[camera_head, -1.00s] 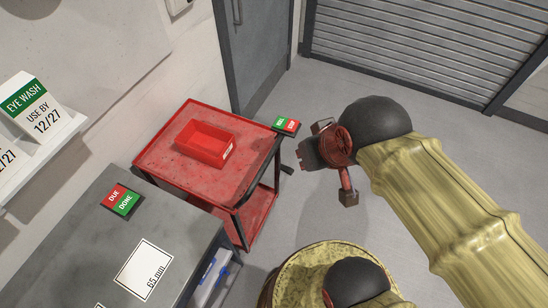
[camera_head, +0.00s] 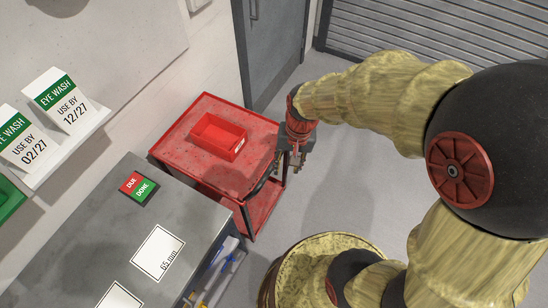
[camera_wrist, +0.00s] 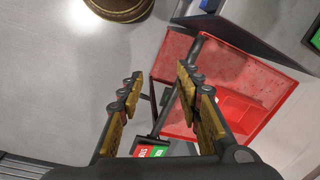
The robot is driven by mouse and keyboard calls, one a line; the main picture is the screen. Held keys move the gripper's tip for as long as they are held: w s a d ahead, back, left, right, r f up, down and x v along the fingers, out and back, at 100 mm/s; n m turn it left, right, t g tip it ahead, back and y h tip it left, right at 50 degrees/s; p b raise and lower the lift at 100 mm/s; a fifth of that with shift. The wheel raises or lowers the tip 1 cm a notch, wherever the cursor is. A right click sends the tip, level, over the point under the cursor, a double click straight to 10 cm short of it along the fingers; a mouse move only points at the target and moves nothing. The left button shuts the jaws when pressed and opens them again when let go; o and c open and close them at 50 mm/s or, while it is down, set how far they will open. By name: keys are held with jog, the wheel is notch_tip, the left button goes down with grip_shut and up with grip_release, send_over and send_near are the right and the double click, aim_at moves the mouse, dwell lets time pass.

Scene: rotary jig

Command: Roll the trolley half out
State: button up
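The red trolley (camera_head: 220,178) stands between the grey bench and the door, a lower shelf under its top. Its dark handle bar (camera_wrist: 164,112) runs along its right side in the head view. A red and green sign (camera_wrist: 153,151) sits at the bar's end in the wrist view. In the head view my arm hides the sign. My gripper (camera_head: 293,166) is at the trolley's right edge, beside the handle. In the wrist view my gripper (camera_wrist: 160,77) is open, with the bar showing between its fingers. I cannot tell whether they touch it.
A red bin (camera_head: 218,136) sits on the trolley top. The grey bench (camera_head: 190,205) is close at the front left, and a round drum (camera_head: 297,262) stands at the front. The floor (camera_head: 345,170) right of the trolley is clear. A door (camera_head: 270,45) is behind.

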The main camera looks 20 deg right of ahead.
jog(key=shift+w+a+f+m+t+b, duration=0.3)
jog(key=shift+w+f+m, duration=0.5)
jog(key=shift+w+f, duration=0.75)
jog(key=shift+w+a+f+m+t+b, duration=0.3)
jog(key=shift+w+f+m, duration=0.65)
jog(key=shift+f, duration=1.05)
jog(key=shift+w+a+f+m+t+b, duration=0.15)
jog(key=shift+w+a+f+m, duration=0.35)
jog(key=shift+w+f, duration=1.1)
jog(key=shift+s+d+f, duration=0.1)
jog(key=shift+s+d, duration=0.05)
jog(key=shift+c, duration=0.2)
jog(key=c, duration=0.8)
grip_shut()
